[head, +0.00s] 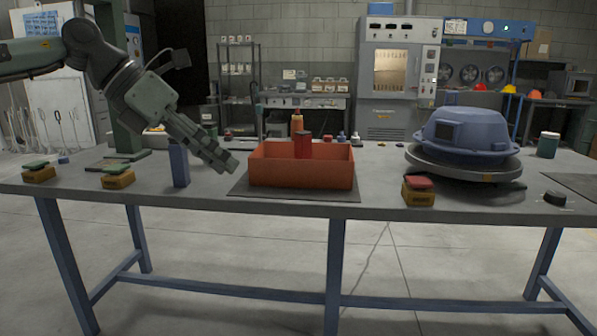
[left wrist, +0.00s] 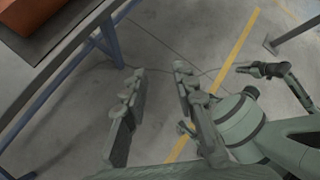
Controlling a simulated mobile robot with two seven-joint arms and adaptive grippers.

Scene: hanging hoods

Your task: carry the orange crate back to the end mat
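The orange crate (head: 300,176) stands upright on a dark flat mat (head: 240,188) near the middle of the table's front edge. A red can-like object (head: 302,145) shows inside it. My left gripper (head: 232,168) is just left of the crate, pointing down and right, apart from it. In the left wrist view its two fingers (left wrist: 155,95) are spread with nothing between them. That view also shows the crate's corner (left wrist: 25,20) at top left. Another dark mat (head: 580,183) lies at the table's right end; I cannot tell which is the end mat. My right gripper seems small in the left wrist view (left wrist: 247,68).
A blue block (head: 179,165) stands left of the gripper. Yellow-and-green blocks (head: 118,178) lie at the left front. A red-and-yellow block (head: 418,192) and a blue hood (head: 465,132) on a round base (head: 460,168) stand right of the crate. An orange bottle (head: 297,123) stands behind it.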

